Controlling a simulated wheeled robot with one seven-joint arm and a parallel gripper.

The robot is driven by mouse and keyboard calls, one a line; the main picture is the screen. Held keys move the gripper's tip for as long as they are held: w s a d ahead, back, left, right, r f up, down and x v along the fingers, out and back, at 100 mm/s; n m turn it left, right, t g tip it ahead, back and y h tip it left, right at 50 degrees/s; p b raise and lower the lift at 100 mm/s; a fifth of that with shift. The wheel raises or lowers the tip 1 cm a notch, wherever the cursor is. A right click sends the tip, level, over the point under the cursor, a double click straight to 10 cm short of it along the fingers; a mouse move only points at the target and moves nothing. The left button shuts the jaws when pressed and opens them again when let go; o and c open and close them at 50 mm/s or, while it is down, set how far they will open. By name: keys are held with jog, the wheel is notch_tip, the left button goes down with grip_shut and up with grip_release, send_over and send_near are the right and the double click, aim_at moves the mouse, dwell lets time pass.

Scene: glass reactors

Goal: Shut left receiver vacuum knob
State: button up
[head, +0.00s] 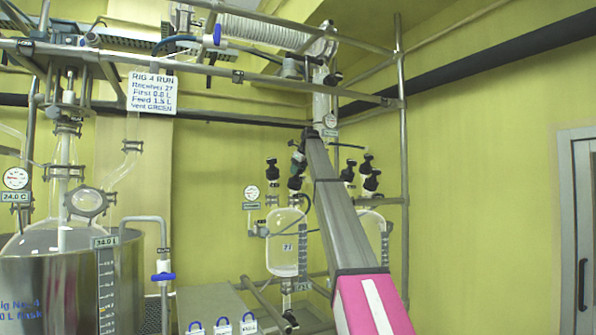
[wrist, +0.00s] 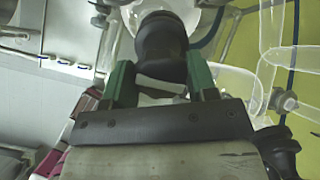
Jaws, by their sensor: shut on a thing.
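The left receiver (head: 284,258) is a clear glass vessel marked 21, hanging at the middle of the head view. Black knobs stand above it: one at its upper left (head: 271,168) and another (head: 295,183) by the end of my arm. My gripper (wrist: 160,74) has its green fingers on either side of a black knob (wrist: 160,40) in the wrist view and is shut on it. In the head view my gripper (head: 298,160) is small and partly hidden among the left receiver's knobs. The knob's label and turn position cannot be read.
The right receiver (head: 372,222) stands partly behind my arm, with several black knobs (head: 367,163) above it. Steel rails (head: 403,150) frame the rig. A large flask in a metal bath (head: 50,285) stands at left. A round gauge (head: 251,192) is left of the left receiver.

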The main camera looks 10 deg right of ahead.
jog(key=o, duration=0.9)
jog(key=v, duration=1.1)
